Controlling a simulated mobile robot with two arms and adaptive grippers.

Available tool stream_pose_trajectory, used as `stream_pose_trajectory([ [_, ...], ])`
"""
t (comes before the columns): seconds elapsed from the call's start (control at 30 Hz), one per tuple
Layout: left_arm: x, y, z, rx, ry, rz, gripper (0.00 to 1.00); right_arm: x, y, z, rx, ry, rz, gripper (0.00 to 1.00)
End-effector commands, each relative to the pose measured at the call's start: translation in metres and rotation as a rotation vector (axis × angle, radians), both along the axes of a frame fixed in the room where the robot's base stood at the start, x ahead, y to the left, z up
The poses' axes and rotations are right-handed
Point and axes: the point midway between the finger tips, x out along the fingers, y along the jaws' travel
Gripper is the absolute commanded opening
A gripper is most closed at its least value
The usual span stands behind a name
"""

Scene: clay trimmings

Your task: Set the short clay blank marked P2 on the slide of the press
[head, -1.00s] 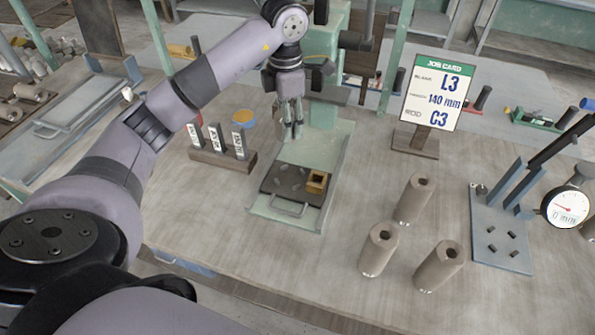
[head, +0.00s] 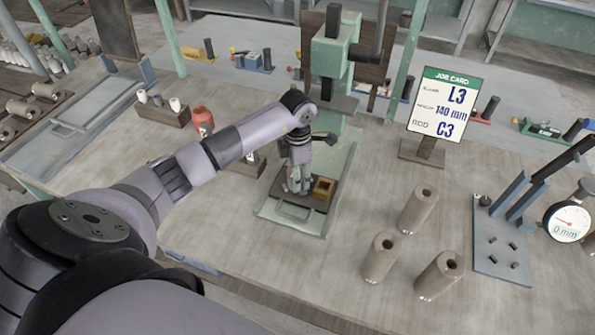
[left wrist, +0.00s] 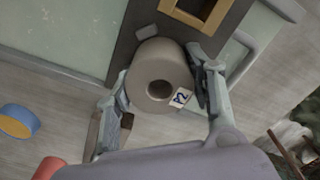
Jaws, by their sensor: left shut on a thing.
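The short clay blank marked P2 (left wrist: 152,62) is a thick grey-brown cylinder with a central hole and a white P2 tag. In the left wrist view it stands between the fingers of my left gripper (left wrist: 160,72), which is shut on it. In the head view my left gripper (head: 299,187) is low over the dark slide (head: 318,206) of the green press (head: 328,62); the blank is largely hidden by the fingers there. I cannot tell whether its underside touches the slide. My right gripper is out of view.
Several tall clay cylinders (head: 418,208) stand to the right. A wooden rack (head: 160,108) and a red container (head: 203,121) are at the left.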

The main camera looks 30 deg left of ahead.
Motion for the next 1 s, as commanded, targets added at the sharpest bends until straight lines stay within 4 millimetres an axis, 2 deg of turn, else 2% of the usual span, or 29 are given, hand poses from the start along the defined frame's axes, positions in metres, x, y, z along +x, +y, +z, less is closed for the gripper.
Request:
stream_pose_trajectory([
  [0.3, 0.0005, 0.0003, -0.0041, 0.000, -0.001, 0.000, 0.13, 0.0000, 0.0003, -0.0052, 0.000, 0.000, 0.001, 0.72],
  [0.33, 0.0001, 0.0002, -0.0028, -0.001, -0.001, 0.000, 0.51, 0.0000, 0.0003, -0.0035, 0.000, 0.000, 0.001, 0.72],
  [0.6, 0.0001, -0.0001, -0.0024, 0.000, 0.000, 0.000, 0.69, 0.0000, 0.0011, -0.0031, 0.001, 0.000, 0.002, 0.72],
  [1.0, 0.0008, 0.0000, 0.0035, 0.000, -0.002, 0.000, 0.69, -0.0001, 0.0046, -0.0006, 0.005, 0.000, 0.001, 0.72],
])
